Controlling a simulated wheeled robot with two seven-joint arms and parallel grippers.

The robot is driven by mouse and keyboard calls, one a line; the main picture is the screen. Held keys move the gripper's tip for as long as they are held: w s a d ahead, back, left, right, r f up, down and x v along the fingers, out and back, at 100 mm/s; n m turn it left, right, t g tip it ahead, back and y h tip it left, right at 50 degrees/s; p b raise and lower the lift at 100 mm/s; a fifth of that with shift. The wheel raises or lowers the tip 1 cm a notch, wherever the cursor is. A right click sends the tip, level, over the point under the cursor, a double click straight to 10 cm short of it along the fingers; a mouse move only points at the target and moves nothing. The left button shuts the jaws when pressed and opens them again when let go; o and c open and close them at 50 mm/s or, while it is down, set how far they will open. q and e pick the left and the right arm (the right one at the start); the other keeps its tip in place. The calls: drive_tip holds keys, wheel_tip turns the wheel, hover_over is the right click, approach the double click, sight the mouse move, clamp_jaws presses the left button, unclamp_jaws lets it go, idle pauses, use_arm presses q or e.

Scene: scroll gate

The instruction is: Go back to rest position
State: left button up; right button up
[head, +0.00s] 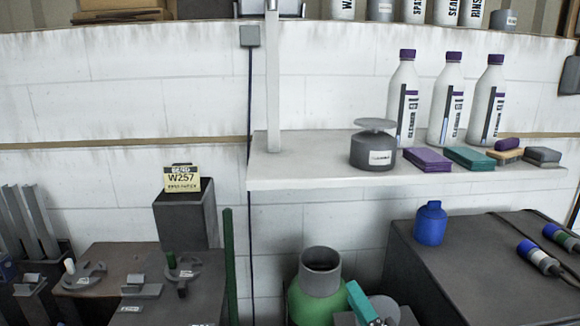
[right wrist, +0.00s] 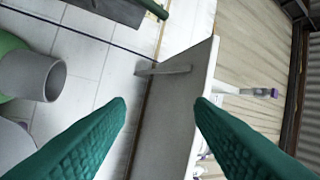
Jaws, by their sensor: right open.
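My right gripper (head: 364,303) shows at the bottom of the head view as a teal finger beside a grey round part. It is low, in front of the wall and below the white shelf (head: 290,172). In the right wrist view, both teal fingers of the gripper (right wrist: 160,103) are spread wide with nothing between them. Beyond them is the grey underside of a shelf (right wrist: 172,110). My left gripper is not in view.
A green container with a grey neck (head: 320,272) stands close left of my right gripper. A dark box (head: 480,262) with a blue bottle (head: 430,223) is to the right. White bottles (head: 403,100) and sponges stand on the shelf. A sign (head: 182,180) and tool holders are left.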

drive_tip(key=s+d+f+m+g+h, duration=0.4)
drive_tip(key=d+f+m+h, duration=0.1)
drive_tip(key=f+m, duration=0.35)
drive_tip(key=s+d+f+m+g+h, duration=0.3)
drive_tip(key=s+d+f+m+h, duration=0.15)
drive_tip(key=f+m, duration=0.35)
drive_tip(key=s+a+f+m+g+y, duration=0.1)
drive_tip(key=s+f+m+g, duration=0.35)
drive_tip(key=s, duration=0.45)
drive_tip(key=s+f+m+g, duration=0.4)
drive_tip(key=s+g, duration=0.1)
drive_tip(key=s, duration=0.3)
wheel_tip(320, 180, down, 23)
drive_tip(key=g+p, duration=0.1)
drive_tip(key=p, duration=0.1)
drive_tip(key=s+d+f+n+g+p, duration=0.1)
drive_tip(key=s+d+f, duration=0.2)
drive_tip(key=s+f, duration=1.2)
drive_tip(key=shift+s, duration=1.2)
